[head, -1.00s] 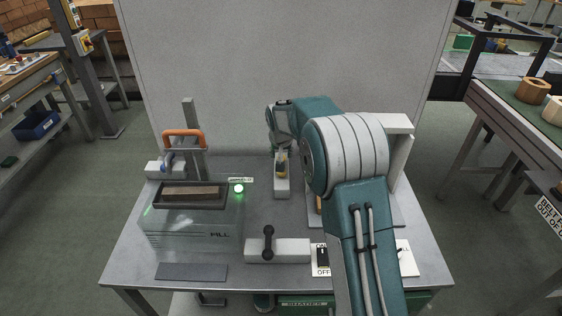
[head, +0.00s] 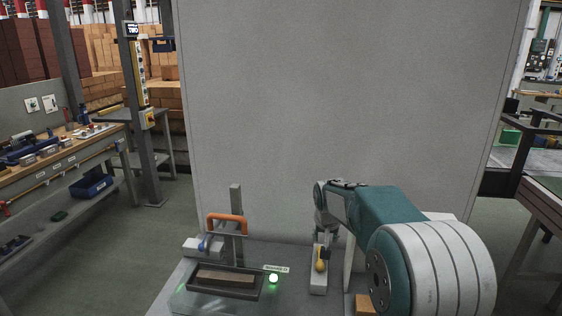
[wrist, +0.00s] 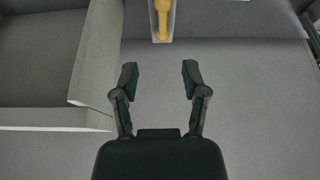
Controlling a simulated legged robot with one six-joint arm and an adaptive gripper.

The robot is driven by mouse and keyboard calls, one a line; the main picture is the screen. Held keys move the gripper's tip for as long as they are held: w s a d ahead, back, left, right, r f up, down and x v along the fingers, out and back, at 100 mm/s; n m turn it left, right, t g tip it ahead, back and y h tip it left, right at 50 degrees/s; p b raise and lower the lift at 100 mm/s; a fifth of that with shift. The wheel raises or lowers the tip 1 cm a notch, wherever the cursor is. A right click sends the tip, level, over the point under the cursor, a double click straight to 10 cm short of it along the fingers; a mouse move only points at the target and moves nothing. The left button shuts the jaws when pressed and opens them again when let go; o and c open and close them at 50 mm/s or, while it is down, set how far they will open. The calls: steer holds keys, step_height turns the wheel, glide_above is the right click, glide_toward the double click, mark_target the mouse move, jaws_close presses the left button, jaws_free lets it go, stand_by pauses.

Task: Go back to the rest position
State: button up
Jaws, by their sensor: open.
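My gripper (wrist: 158,80) is open and empty in the wrist view, its two dark fingers spread over a bare grey surface. A yellow-handled thing (wrist: 162,18) in a pale holder lies beyond the fingertips, apart from them. In the head view my arm reaches in from the lower right, with its wrist end near the yellow handle (head: 320,258).
A tall grey panel (head: 340,110) closes off the back. A workbench (head: 60,160) stands far left.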

steer(key=s+r, duration=0.5)
steer(key=s, duration=0.4)
steer(key=s+r, duration=0.5)
steer(key=s, duration=0.5)
steer(key=s+f+n+t, duration=0.1)
steer(key=s+f, duration=0.1)
steer(key=s, duration=1.7)
steer(key=shift+d+n+y, duration=0.4)
